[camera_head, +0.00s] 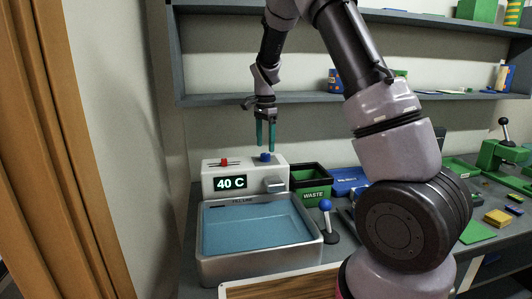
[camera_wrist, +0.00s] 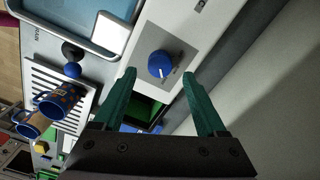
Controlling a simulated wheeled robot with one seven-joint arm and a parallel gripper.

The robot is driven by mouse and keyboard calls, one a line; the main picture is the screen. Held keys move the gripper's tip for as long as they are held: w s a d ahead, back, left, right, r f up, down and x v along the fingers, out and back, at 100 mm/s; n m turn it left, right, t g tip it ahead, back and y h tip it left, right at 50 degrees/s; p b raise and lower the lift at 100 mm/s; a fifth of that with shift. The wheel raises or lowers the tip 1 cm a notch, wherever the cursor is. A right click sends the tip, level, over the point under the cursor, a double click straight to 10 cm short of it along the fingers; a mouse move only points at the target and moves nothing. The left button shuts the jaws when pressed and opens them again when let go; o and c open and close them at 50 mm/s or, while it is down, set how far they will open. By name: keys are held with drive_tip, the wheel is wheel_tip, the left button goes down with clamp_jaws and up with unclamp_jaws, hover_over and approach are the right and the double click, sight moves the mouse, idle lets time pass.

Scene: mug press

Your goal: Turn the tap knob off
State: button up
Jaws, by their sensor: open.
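The blue tap knob (camera_head: 264,157) sits on top of the white tap unit (camera_head: 211,187), right of a red knob (camera_head: 224,162). In the wrist view the blue knob (camera_wrist: 160,64) shows a white pointer mark on a grey plate, ahead of and between my fingertips. My gripper (camera_head: 265,150) points down above the blue knob, with its green fingers apart. The fingers also show in the wrist view (camera_wrist: 159,78), open and empty. I cannot tell whether the fingertips touch the knob. A display on the unit's front reads 40 C.
A basin of blue water (camera_head: 255,231) stands in front of the unit. A green-and-black waste bin (camera_head: 311,182) and a blue-balled lever (camera_head: 327,209) stand to the right. A shelf (camera_head: 215,99) runs behind my arm.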

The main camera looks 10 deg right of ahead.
sight(265, 154)
drive_tip(key=shift+f, duration=1.95)
clamp_jaws()
